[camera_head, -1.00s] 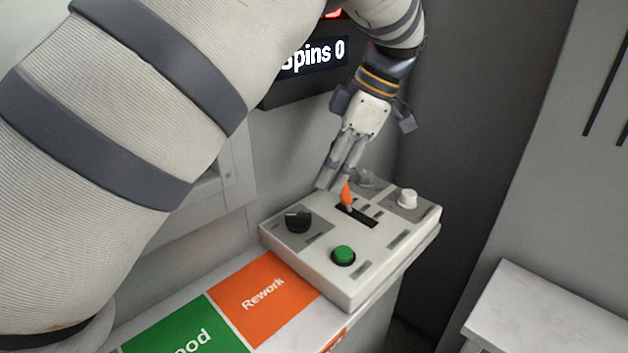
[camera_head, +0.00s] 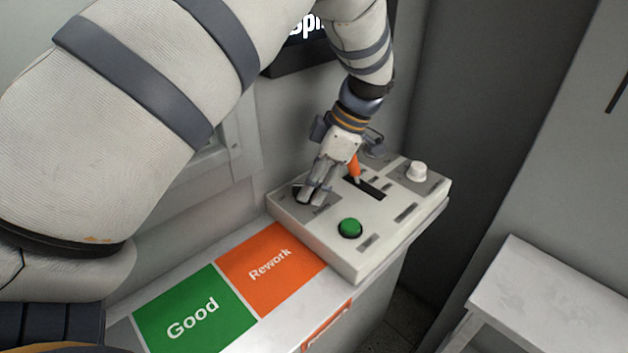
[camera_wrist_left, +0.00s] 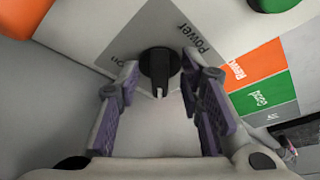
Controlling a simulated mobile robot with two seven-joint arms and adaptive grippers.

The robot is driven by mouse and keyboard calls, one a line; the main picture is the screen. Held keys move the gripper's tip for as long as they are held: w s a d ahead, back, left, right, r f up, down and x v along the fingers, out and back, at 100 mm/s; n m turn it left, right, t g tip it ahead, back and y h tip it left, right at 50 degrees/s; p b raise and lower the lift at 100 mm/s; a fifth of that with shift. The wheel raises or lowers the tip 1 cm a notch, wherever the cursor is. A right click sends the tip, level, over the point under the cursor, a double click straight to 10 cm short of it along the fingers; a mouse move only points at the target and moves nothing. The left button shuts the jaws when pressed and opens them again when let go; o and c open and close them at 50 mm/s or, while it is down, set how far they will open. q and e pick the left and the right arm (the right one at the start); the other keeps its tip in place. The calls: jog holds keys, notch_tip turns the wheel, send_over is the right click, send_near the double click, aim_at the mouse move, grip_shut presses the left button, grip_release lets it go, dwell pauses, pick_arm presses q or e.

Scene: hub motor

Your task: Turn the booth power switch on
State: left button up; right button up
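The booth power switch is a black rotary knob (camera_wrist_left: 159,68) on a grey plate marked "Power" and "on" in the left wrist view. In the head view it sits at the left corner of the white control box (camera_head: 380,226), mostly hidden behind my fingers. My left gripper (camera_head: 313,197) points down at the knob. In the left wrist view, its fingers (camera_wrist_left: 160,97) stand apart on either side of the knob, with visible gaps. I cannot tell how deep the fingertips reach. My right gripper is not in view.
The box also carries an orange-handled lever (camera_head: 354,168), a green button (camera_head: 350,228) and a white knob (camera_head: 417,171). Orange "Rework" (camera_head: 270,268) and green "Good" (camera_head: 195,312) areas lie on the counter. A display (camera_head: 318,38) hangs above. A pale table (camera_head: 555,300) stands at right.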

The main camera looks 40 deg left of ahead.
pick_arm(q)
grip_shut()
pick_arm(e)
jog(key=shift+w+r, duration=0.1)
